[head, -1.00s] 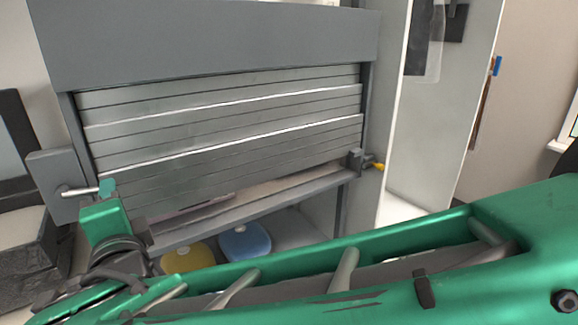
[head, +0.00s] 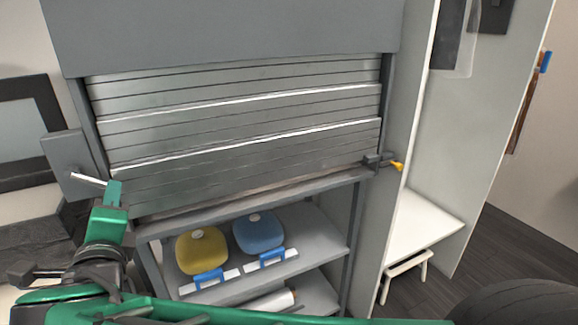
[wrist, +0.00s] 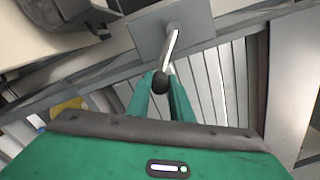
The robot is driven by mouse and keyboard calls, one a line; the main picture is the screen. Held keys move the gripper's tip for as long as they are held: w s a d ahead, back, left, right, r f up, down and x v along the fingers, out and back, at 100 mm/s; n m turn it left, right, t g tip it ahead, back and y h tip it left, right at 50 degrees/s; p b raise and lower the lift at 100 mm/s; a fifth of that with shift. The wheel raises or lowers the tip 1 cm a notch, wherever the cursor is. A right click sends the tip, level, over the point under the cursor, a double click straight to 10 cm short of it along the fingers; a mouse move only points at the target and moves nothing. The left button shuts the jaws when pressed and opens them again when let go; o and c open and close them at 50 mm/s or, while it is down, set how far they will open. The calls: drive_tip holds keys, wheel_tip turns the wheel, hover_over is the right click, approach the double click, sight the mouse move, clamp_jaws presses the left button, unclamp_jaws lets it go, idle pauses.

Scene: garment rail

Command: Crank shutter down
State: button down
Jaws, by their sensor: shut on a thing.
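The grey slatted shutter (head: 240,125) hangs below its housing in the head view. Its bottom edge is close above the sill (head: 180,215), with a thin brownish strip between them toward the right. The crank (head: 88,179) sticks out from a grey box (head: 70,162) left of the shutter. In the wrist view the metal crank arm (wrist: 171,48) ends in a dark round knob (wrist: 160,83). My green gripper (head: 114,192) is shut on the crank's knob; in the wrist view its fingers (wrist: 161,98) lie either side of it.
A latch with a yellow tip (head: 384,163) sits at the shutter's lower right. Below, a shelf (head: 315,240) holds a yellow item (head: 200,252) and a blue item (head: 258,234).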

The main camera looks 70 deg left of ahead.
drive_tip(key=shift+s+d+f, duration=0.1)
drive_tip(key=shift+s+f, duration=0.05)
idle(0.3)
drive_tip(key=c, duration=1.6)
unclamp_jaws()
drive_tip(key=d, duration=0.7)
drive_tip(key=w+d, duration=0.1)
drive_tip(key=d, duration=0.3)
